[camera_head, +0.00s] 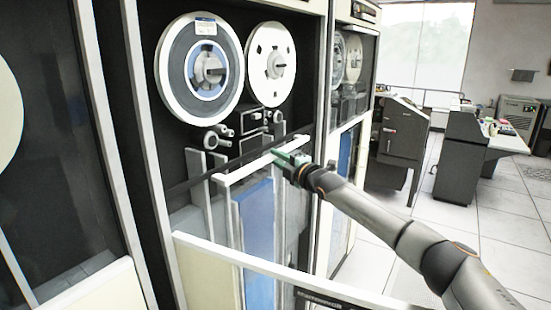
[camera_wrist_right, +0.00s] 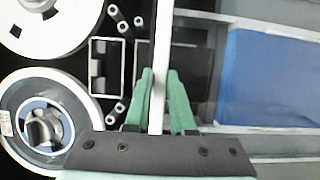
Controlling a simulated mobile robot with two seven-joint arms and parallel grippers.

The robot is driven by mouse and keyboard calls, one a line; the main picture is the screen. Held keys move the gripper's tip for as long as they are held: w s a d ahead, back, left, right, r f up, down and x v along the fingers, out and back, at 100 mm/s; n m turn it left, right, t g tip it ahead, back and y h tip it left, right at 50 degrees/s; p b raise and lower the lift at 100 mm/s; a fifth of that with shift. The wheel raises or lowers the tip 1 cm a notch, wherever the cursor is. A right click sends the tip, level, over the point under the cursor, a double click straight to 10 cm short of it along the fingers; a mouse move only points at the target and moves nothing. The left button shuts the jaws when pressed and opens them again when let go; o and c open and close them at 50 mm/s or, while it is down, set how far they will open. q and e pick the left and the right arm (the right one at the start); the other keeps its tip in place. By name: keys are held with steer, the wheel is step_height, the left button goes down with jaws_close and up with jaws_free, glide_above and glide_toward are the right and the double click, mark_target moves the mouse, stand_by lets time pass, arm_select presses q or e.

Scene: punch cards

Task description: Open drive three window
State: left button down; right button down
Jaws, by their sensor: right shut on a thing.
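The tape drive in front of me has a glass window whose white top rail (camera_head: 240,170) sits below the two reels. The upper part of the drive is uncovered, and the glass covers the lower part with the blue column. My right gripper (camera_head: 288,157) is at the right part of this rail, with its green fingers shut on it. In the right wrist view, the fingers (camera_wrist_right: 158,100) are on both sides of the white rail (camera_wrist_right: 162,45). My left gripper is not in view.
A large left reel (camera_head: 200,67) and a white right reel (camera_head: 271,66) are above the rail. A white crossbar (camera_head: 250,263) runs lower across the drive. Neighbouring drives stand on both sides. Grey desks (camera_head: 403,130) are at the right, with open tiled floor (camera_head: 490,225) before them.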

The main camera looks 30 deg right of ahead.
steer(key=shift+a, duration=0.25)
steer(key=c, duration=1)
jaws_free()
steer(key=shift+o, duration=1.2)
steer(key=shift+d, duration=0.2)
steer(key=s+a+r, duration=0.3)
steer(key=s+r, duration=0.3)
steer(key=s+a+r+p, duration=0.1)
steer(key=s+a+r, duration=0.2)
steer(key=s+r, duration=0.3)
steer(key=shift+s+r, duration=0.35)
steer(key=shift+r, duration=0.2)
